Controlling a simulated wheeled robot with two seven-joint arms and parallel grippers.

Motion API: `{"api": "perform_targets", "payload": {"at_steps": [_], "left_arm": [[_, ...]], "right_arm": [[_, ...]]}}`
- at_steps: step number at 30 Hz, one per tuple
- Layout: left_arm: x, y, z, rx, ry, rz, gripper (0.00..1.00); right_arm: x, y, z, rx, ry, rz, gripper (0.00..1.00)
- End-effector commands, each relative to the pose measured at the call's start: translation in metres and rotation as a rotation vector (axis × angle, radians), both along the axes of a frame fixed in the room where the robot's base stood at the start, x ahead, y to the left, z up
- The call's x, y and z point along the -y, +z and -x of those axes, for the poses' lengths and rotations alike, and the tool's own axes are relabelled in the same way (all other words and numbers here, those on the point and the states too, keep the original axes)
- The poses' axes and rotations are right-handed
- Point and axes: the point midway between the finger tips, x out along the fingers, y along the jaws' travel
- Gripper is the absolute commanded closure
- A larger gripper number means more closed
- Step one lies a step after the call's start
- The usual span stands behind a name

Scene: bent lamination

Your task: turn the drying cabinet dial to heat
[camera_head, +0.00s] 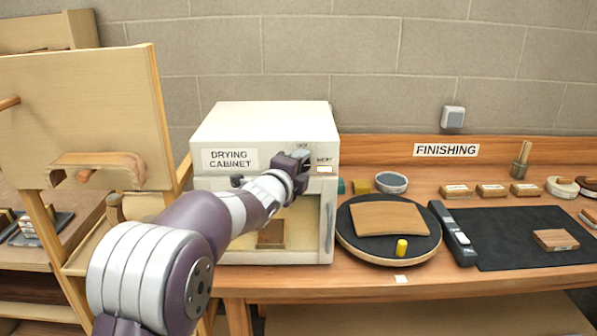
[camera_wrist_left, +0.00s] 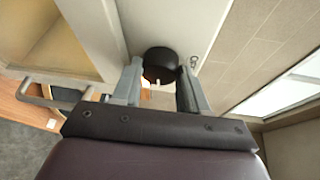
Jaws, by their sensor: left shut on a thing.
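The drying cabinet (camera_head: 265,125) is a cream box with a "DRYING CABINET" label and a glazed front door, standing on the bench at the middle left of the head view. My left gripper (camera_head: 300,157) is at the upper right of its front panel. In the left wrist view, the dark round dial (camera_wrist_left: 160,62) sits between the two fingers of my left gripper (camera_wrist_left: 158,85), which is shut on it. In the head view the gripper covers the dial, so its setting cannot be read. A small label shows beside it. My right gripper is in neither view.
The cabinet's door handle (camera_head: 329,220) is below the gripper. A dark round turntable (camera_head: 350,245) with a curved wooden sheet (camera_head: 388,218) and a yellow cylinder (camera_head: 402,247) is to the right. A black mat (camera_head: 510,225) lies farther right. A wooden stand (camera_head: 80,110) is at left.

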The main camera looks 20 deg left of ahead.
Motion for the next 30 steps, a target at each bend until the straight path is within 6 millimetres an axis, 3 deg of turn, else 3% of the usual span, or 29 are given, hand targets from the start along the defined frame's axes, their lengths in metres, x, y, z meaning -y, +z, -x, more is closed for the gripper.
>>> {"api": "perform_targets", "payload": {"at_steps": [17,18,20,30], "left_arm": [[0.0007,-0.0042,0.0001,-0.018,-0.001,-0.030,0.87],[0.0007,-0.0042,0.0001,-0.018,-0.001,-0.030,0.51],[0.0006,-0.0040,0.0000,-0.018,-0.001,-0.030,0.32],[0.0003,-0.0049,0.0000,-0.019,0.000,-0.029,0.32]], "right_arm": [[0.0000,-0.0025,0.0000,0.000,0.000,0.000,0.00],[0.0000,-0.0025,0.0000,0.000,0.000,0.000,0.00],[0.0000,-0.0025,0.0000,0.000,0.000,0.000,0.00],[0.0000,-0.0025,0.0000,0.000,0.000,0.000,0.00]]}}
